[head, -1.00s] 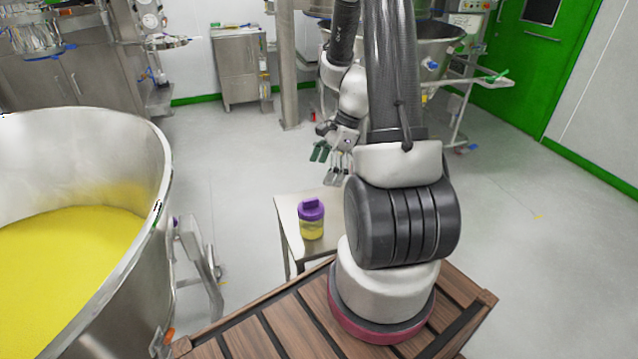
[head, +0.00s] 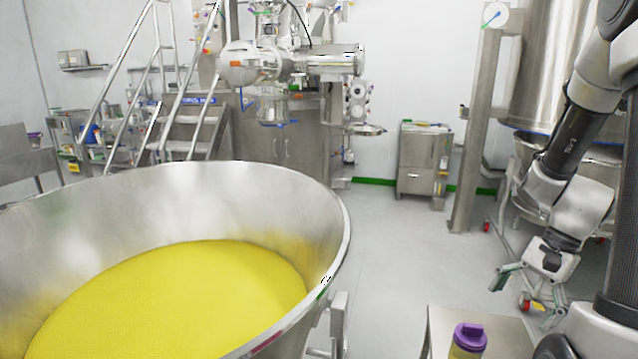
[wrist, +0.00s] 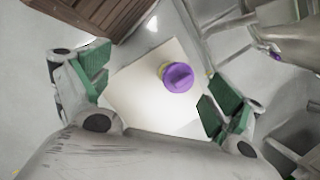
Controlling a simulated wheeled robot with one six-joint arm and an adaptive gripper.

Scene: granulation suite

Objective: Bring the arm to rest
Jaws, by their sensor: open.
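My arm reaches down at the right of the head view. My gripper (head: 528,288) hangs above and beyond a small table, with its fingers apart. In the wrist view my gripper (wrist: 155,95) is open, its green-padded fingers well spread, with nothing between the pads. A jar with a purple lid (head: 469,337) and yellow contents stands on the table. The jar's lid (wrist: 177,77) shows below the gripper in the wrist view, apart from the fingers.
The small pale table (head: 440,320) stands at the lower right. A large steel bowl (head: 335,200) of yellow powder fills the lower left. A steel column (head: 478,130) and vessel stand behind my arm. Steps (head: 185,130) and a steel cabinet (head: 421,160) are farther back. The floor between is clear.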

